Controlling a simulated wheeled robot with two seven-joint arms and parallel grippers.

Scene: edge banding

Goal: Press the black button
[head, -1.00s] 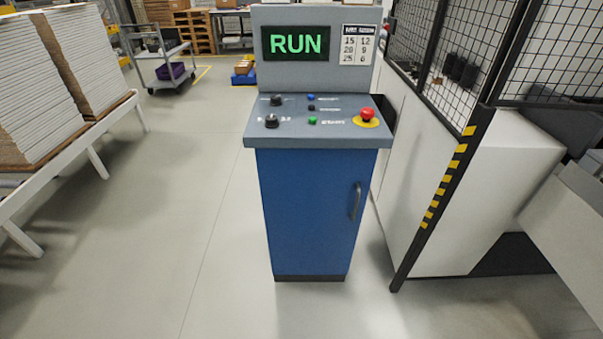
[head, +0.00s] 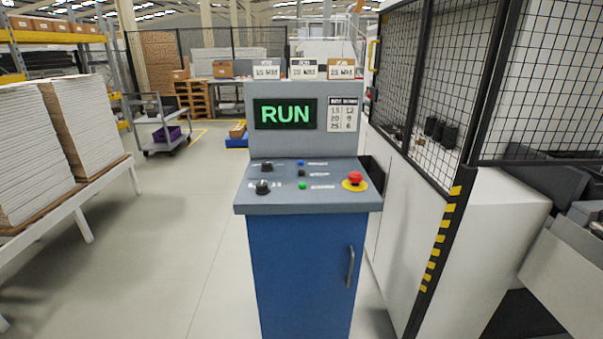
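The black button (head: 302,173) is a small dark button on the sloped grey panel of the blue control cabinet (head: 302,270). It sits between a blue button (head: 300,162) above it and a green button (head: 303,185) below it. Two black knobs, one upper (head: 267,167) and one lower (head: 262,187), are to its left. A red mushroom button (head: 355,177) on a yellow disc is to its right. The display (head: 285,113) above the panel reads RUN in green. Neither of my grippers shows in the head view.
A mesh guard fence (head: 440,85) and white machine housing (head: 470,240) stand close on the right. Stacked white boards (head: 40,145) lie on a white rack at the left. A cart (head: 160,125) stands farther back. The floor (head: 180,250) left of the cabinet is clear.

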